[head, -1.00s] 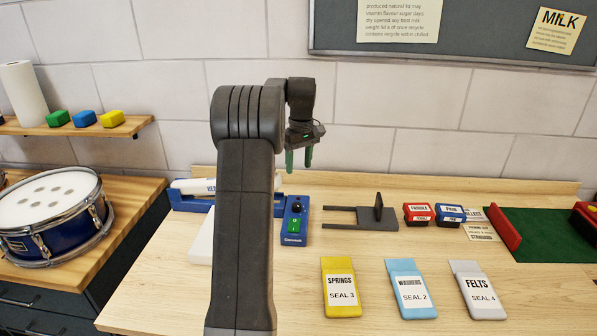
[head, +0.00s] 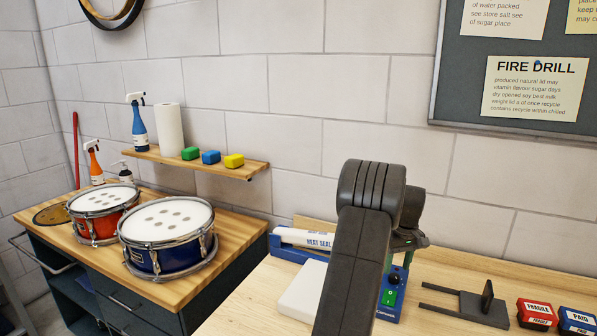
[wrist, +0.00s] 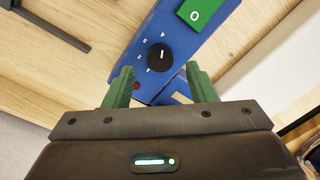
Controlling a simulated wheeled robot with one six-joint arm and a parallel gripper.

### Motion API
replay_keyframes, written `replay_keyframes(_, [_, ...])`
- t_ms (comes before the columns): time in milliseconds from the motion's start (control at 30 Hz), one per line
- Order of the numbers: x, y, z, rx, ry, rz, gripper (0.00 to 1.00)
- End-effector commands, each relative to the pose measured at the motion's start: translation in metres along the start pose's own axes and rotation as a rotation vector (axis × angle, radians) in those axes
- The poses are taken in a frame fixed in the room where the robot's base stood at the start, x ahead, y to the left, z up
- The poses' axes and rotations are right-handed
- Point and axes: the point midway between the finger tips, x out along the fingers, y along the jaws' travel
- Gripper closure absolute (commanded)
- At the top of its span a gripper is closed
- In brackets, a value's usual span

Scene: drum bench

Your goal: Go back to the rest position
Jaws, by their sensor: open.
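My gripper (wrist: 160,85) shows in the wrist view with its two green fingers apart and nothing between them. Beyond the fingers is the blue control box of the heat sealer (wrist: 160,45), with a black dial and a green switch. In the head view my arm rises in front of the bench, and my gripper is mostly hidden behind it. The blue sealer (head: 283,250) lies behind my arm, partly covered, and its control box (head: 392,296) shows just right of the arm.
A white block (head: 303,290) lies left of my arm. A dark metal fixture (head: 470,307), a red box (head: 537,314) and a blue box (head: 577,321) are to the right. A blue drum (head: 167,238) and a red drum (head: 101,213) stand on the left bench, below a shelf (head: 200,163).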

Motion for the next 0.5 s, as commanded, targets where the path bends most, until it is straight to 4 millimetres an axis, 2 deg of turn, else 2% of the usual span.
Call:
replay_keyframes(200, [0.025, 0.000, 0.000, 0.000, -0.001, -0.001, 0.48])
replay_keyframes(500, [0.032, 0.000, 0.000, -0.004, 0.000, 0.000, 0.48])
